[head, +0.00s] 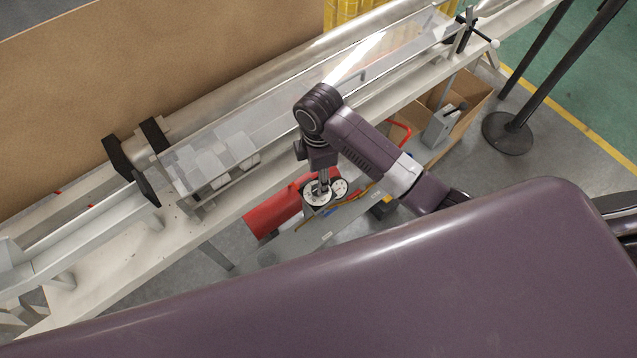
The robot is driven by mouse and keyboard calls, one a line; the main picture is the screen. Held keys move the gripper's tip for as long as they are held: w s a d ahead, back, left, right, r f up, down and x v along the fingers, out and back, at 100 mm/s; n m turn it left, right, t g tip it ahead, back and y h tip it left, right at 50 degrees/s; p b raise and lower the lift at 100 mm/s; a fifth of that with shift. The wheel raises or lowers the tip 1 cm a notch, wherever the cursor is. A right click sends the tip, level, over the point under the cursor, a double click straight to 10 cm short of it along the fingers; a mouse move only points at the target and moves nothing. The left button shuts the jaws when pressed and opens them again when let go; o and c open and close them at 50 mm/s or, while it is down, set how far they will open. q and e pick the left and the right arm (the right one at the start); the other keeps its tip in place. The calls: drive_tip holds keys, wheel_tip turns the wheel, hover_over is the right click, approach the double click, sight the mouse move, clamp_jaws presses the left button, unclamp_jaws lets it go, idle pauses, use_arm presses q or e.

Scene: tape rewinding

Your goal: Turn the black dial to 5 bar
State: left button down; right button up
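My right arm comes in from the right, and its gripper (322,184) points down at the gauges below the machine's rail. The fingers are small here and look close together, directly over a round white-faced gauge with a dark rim (313,199). A second white round gauge (341,187) sits just to its right. I cannot make out the black dial apart from the fingers and the gauge rim, nor whether the fingers touch or grip it. The pressure reading is too small to read. My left gripper is not in view.
A long pale machine frame (110,262) with a clear cover (300,105) runs diagonally behind the gripper. A red cylinder (272,212) lies left of the gauges. A cardboard box (470,92) and a black post base (507,133) stand at right.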

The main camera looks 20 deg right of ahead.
drive_tip(key=shift+f+p, duration=0.4)
drive_tip(key=shift+f, duration=2.25)
drive_tip(key=shift+c, duration=0.6)
clamp_jaws()
